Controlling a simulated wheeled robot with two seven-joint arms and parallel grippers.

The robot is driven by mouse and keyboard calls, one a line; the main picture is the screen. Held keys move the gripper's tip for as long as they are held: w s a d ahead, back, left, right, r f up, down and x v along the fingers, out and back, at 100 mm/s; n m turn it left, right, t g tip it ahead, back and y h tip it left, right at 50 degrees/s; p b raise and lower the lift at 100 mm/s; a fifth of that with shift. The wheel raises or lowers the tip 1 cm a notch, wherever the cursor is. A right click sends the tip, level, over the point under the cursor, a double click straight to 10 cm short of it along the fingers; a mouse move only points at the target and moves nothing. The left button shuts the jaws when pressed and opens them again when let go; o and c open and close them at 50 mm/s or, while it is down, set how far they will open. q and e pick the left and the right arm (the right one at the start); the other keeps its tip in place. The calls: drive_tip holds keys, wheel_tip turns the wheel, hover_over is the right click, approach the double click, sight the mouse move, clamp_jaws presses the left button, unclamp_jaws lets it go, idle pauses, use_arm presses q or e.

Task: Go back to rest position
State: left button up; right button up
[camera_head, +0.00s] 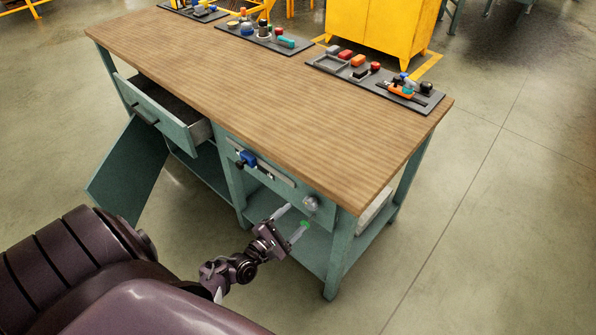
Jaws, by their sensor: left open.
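My left gripper (289,227) is open and empty in front of the right part of the workbench (260,70). Its two pale fingers point up and right, toward a round silver knob (311,204) on the bench front. A small green spot shows by the fingertips. I cannot tell whether the fingers touch the bench. My right gripper is not in view.
A drawer (172,114) stands pulled out at the bench's left, above an open cabinet door (128,175). A blue item (247,158) sits on the front rail. Dark trays (375,80) of parts line the back edge. Floor to the right is clear.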

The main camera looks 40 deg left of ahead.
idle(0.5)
use_arm(q)
drive_tip(key=s+d+f+m+g+h, duration=0.1)
drive_tip(key=s+d+f+m+g, duration=0.35)
drive_tip(key=f+m, duration=0.4)
drive_tip(key=s+d+f+m+g, duration=0.4)
drive_tip(key=s+d+f+m, duration=0.15)
drive_tip(key=f, duration=0.65)
drive_tip(key=s+f+m+g+y, duration=0.1)
drive_tip(key=s+f+m+g, duration=0.1)
drive_tip(key=s+m, duration=0.3)
drive_tip(key=s+f+m+g, duration=0.3)
drive_tip(key=s+f+m, duration=0.1)
drive_tip(key=s, duration=0.8)
drive_tip(key=s+f+m+g+y, duration=0.1)
drive_tip(key=s+f+m+g, duration=0.2)
drive_tip(key=s, duration=0.6)
wheel_tip(320, 180, down, 2)
drive_tip(key=m, duration=0.2)
drive_tip(key=shift+d+f+m+y, duration=0.2)
drive_tip(key=shift+d+m+y, duration=0.1)
drive_tip(key=shift+d, duration=0.05)
